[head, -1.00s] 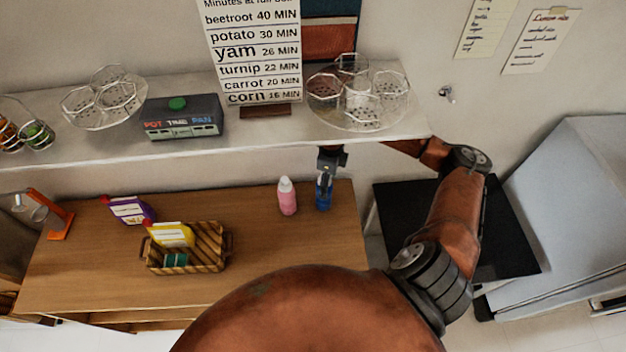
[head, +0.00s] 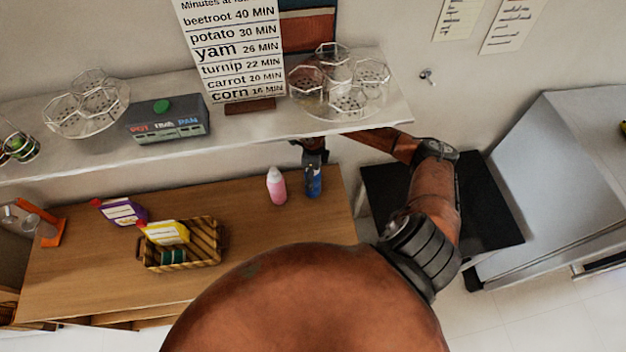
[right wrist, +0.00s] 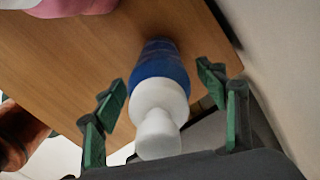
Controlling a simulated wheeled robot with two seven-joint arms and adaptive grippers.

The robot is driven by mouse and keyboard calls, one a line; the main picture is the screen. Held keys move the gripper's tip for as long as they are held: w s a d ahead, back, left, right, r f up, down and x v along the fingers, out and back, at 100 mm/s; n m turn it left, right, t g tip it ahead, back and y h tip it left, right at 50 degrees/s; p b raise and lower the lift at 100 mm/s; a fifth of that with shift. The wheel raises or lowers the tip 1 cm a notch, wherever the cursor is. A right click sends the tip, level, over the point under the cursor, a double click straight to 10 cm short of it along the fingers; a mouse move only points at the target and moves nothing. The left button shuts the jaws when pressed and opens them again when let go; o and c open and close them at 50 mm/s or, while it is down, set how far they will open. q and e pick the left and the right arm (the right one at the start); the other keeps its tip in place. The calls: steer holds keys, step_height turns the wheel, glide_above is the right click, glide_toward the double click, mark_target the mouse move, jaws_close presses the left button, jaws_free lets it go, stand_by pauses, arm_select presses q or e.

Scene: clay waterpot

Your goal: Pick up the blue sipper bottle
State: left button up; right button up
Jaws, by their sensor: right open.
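The blue sipper bottle (head: 313,184) stands on the wooden table near its back right part. In the right wrist view the bottle (right wrist: 159,68) shows a blue body with a white cap and spout pointing toward my palm. My right gripper (head: 314,166) is above the bottle in the head view, below the shelf. In the right wrist view the right gripper (right wrist: 165,115) is open, with one green-padded finger on each side of the bottle's white top. A gap shows between each finger and the bottle. My left gripper is not in view.
A pink bottle (head: 276,187) stands close to the left of the blue one. A wicker basket (head: 216,246) with a yellow pack and a purple pack (head: 120,211) are farther left. The shelf (head: 250,128) hangs over the table's back. A black surface (head: 385,195) lies right.

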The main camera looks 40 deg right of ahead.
steer(key=shift+c, duration=0.4)
steer(key=shift+w, duration=0.1)
steer(key=c, duration=1.4)
